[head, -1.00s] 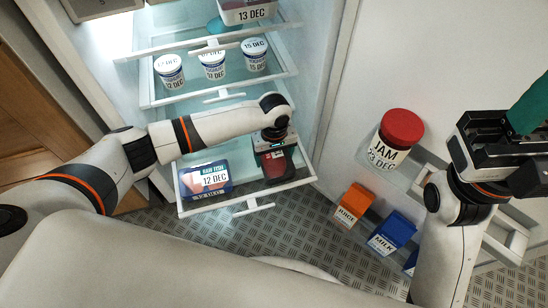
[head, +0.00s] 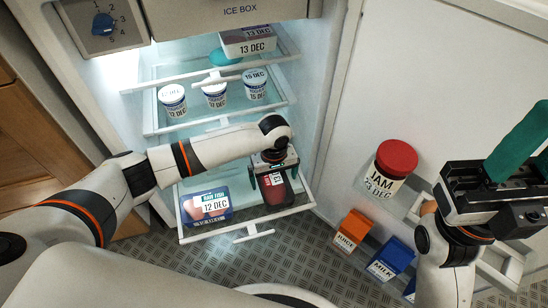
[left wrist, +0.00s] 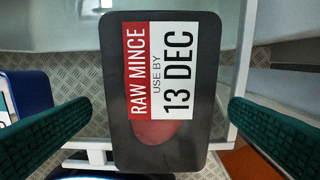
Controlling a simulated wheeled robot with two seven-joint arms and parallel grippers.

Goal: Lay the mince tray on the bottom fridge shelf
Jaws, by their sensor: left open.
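The mince tray (head: 275,192) is black with a red and white label, "RAW MINCE, USE BY 13 DEC". It lies flat, label up, on the right part of the pulled-out bottom fridge shelf (head: 250,226). It also fills the middle of the left wrist view (left wrist: 150,140). My left gripper (head: 273,170) is open just above the tray. Its green fingers stand on either side, with a gap to each edge. My right gripper (head: 505,155) is at the right, beside the fridge door; one green finger shows, and its opening is unclear.
A raw fish pack (head: 206,206) lies on the same shelf, left of the tray. Yoghurt pots (head: 214,95) stand one shelf up. The open door holds a jam jar (head: 390,170), a juice carton (head: 352,231) and a milk carton (head: 390,259).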

